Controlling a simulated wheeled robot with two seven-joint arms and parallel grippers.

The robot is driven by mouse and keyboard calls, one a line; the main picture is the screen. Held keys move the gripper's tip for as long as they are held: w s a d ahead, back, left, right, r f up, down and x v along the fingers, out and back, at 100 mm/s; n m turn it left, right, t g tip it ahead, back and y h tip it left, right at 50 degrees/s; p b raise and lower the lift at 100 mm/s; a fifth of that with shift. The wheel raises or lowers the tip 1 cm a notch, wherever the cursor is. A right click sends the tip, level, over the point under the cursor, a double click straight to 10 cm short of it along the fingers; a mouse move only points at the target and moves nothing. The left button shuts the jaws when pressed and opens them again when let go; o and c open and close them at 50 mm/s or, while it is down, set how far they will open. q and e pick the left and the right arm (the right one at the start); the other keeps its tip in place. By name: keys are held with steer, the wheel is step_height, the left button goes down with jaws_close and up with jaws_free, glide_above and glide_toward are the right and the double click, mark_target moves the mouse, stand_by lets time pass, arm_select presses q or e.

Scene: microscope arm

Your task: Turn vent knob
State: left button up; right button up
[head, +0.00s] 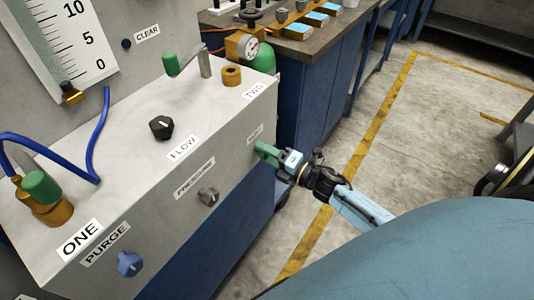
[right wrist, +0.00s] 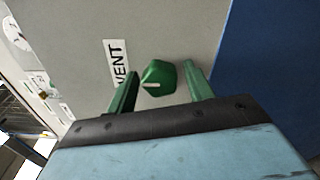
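The green vent knob (right wrist: 159,77) shows in the right wrist view on the grey panel face, beside the white VENT label (right wrist: 117,63). A pale line marks the knob. My right gripper (right wrist: 164,76) is open, with one green finger on each side of the knob and a visible gap to each. I cannot tell how far the fingertips reach over it. In the head view my right gripper (head: 263,151) is at the right end of the panel's front, just below the VENT label (head: 255,134), and hides the knob. My left gripper is not in view.
Along the panel front are a grey pressure knob (head: 208,197) and a blue purge knob (head: 130,264). A black flow knob (head: 162,127) and green-capped fittings stand on top.

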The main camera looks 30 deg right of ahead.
steer(key=shift+o, duration=0.3)
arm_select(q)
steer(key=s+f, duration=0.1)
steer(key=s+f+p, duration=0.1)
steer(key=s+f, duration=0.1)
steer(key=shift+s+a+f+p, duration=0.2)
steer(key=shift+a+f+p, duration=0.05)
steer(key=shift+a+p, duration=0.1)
arm_select(e)
steer(key=v, duration=1.3)
steer(key=shift+s, duration=0.2)
